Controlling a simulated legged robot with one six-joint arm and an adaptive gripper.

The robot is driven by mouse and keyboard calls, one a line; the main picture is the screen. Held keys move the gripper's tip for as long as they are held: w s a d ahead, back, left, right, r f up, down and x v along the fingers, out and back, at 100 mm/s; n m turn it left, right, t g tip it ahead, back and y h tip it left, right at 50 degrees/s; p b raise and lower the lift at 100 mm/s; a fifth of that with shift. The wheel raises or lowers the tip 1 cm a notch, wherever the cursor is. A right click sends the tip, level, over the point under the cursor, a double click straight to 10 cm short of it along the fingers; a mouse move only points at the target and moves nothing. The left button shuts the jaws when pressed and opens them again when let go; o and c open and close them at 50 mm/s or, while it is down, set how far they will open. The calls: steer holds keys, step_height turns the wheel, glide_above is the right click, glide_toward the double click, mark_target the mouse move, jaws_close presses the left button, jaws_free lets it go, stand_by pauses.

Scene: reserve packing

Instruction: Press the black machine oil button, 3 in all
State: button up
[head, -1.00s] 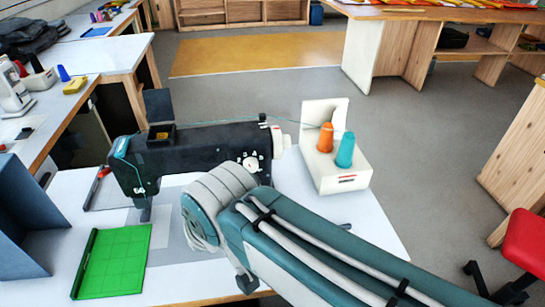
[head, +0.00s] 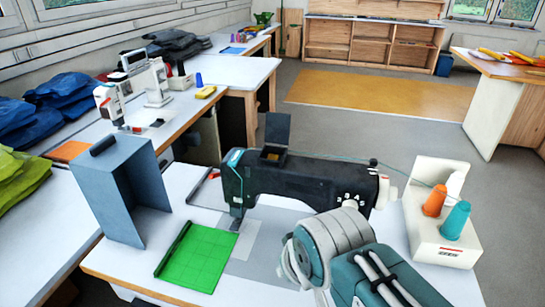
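A black sewing machine (head: 315,180) stands on a white table, with a small black box with a raised lid (head: 277,132) on its top. A row of small white dials or buttons (head: 351,199) shows on its front right. I cannot make out which part is the machine oil button. A blue-grey box (head: 136,190) stands upright to the left, with a black cylinder (head: 103,145) on its top edge. My grey and teal arm reaches in from the bottom right, in front of the machine. My gripper is not in view.
A green mat (head: 199,258) lies in front of the machine. An orange spool (head: 435,200) and a teal spool (head: 456,220) stand on a white stand (head: 440,250) at right, with a thread running to the machine. Dark blue cloth (head: 45,105) lies at far left.

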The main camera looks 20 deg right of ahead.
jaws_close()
